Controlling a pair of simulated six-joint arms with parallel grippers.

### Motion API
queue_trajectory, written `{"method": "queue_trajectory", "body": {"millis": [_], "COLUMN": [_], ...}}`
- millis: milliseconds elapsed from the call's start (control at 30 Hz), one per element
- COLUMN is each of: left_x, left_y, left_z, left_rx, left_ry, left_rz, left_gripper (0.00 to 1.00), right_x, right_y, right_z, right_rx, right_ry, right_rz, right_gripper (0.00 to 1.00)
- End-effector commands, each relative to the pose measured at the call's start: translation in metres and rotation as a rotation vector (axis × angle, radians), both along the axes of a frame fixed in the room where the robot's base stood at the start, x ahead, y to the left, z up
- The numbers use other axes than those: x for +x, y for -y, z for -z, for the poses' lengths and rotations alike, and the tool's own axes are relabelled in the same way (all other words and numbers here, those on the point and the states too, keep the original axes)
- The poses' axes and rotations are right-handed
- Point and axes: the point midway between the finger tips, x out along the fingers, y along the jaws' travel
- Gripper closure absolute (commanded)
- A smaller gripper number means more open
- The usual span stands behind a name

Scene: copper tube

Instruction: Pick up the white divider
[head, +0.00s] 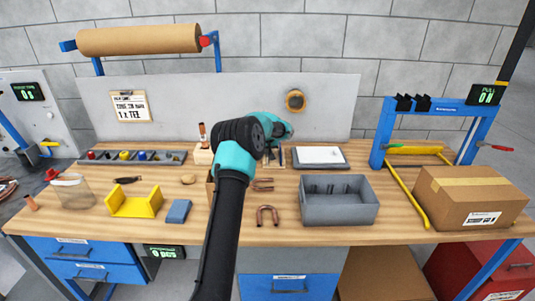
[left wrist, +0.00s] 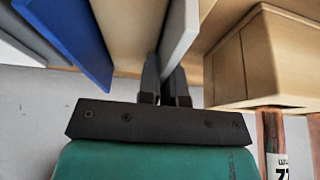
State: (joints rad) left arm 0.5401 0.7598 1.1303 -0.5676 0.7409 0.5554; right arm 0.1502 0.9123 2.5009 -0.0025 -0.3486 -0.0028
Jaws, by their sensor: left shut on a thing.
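The white divider (left wrist: 180,32) is a thin pale upright panel in the left wrist view. My left gripper (left wrist: 167,82) is shut on its lower edge as pictured. In the head view my left gripper (head: 272,152) is over the back middle of the bench, mostly hidden behind its own wrist. I cannot clearly make out the divider there. A blue panel (left wrist: 72,38) and a tan panel (left wrist: 128,30) stand left of the divider in the left wrist view. My right gripper is not in view.
A wooden block (left wrist: 262,52) with copper tubes (left wrist: 272,135) is close to the gripper's right in the wrist view. A grey bin (head: 340,210), bent copper tubes (head: 267,215), a yellow cradle (head: 134,203) and a blue block (head: 179,211) are on the bench (head: 240,232).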

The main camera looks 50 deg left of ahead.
Motion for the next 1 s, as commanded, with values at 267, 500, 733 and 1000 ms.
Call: {"method": "queue_trajectory", "body": {"millis": [267, 500, 733, 1000], "left_x": [0.0, 0.001, -0.007, -0.027], "left_y": [0.0, 0.0, 0.008, 0.03], "left_z": [-0.009, -0.031, -0.038, -0.04], "left_rx": [0.001, 0.002, 0.001, 0.0], "left_ry": [0.002, 0.003, 0.0, 0.0], "left_rz": [0.0, 0.0, 0.001, 0.001], "left_gripper": [1.0, 1.0, 1.0, 1.0], "right_x": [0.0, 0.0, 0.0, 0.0], "right_y": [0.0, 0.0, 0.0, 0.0], "right_z": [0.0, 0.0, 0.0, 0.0], "right_rx": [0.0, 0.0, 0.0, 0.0], "right_ry": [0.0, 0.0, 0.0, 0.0], "right_rz": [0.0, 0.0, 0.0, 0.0], "right_gripper": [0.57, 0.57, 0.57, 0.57]}}
